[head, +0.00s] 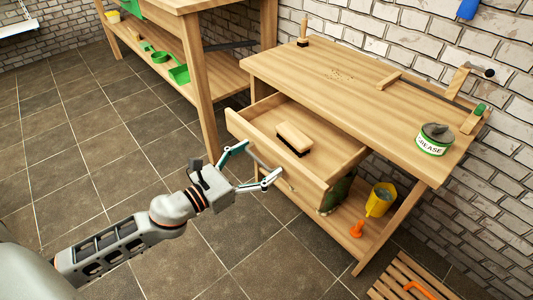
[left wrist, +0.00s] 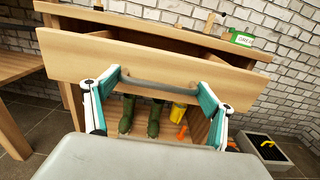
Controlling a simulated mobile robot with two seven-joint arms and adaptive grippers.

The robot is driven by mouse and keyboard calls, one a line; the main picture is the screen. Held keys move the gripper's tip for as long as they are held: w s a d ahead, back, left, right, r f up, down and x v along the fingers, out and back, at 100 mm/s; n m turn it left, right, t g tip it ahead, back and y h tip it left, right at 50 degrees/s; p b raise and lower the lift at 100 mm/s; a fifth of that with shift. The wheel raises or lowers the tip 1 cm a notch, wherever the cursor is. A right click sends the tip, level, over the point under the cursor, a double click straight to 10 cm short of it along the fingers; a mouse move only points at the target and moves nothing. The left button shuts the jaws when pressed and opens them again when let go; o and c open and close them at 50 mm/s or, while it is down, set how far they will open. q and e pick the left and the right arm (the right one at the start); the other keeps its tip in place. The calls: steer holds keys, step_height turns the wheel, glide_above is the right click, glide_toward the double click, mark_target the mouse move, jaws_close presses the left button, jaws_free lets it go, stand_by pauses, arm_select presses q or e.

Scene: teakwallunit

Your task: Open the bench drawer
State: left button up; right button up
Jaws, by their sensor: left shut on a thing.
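The bench drawer (head: 302,183) is pulled well out from under the wooden bench top (head: 335,85), and its inside shows. A wooden brush with dark bristles (head: 294,138) lies in it. In the left wrist view the drawer front (left wrist: 190,68) is broad and pale, with a grey bar handle (left wrist: 160,86) across it. My left gripper (head: 262,160) is at the drawer front, shut on the handle, with one finger at each end of the bar. My right gripper is in neither view.
On the bench stand a grease tin (head: 434,139) and a small brush (head: 303,32). Below are green boots (left wrist: 140,115), a yellow bucket (head: 380,200) and an orange item (head: 357,228). A slatted crate (head: 400,275) is at lower right. Tiled floor in front is clear.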

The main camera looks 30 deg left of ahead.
arm_select(q)
steer(key=shift+s+a+f, duration=0.1)
steer(key=shift+s, duration=0.75)
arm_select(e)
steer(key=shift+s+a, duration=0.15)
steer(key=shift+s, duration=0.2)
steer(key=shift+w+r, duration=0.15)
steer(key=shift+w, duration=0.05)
arm_select(q)
steer(key=o, duration=1.3)
steer(key=v, duration=1.2)
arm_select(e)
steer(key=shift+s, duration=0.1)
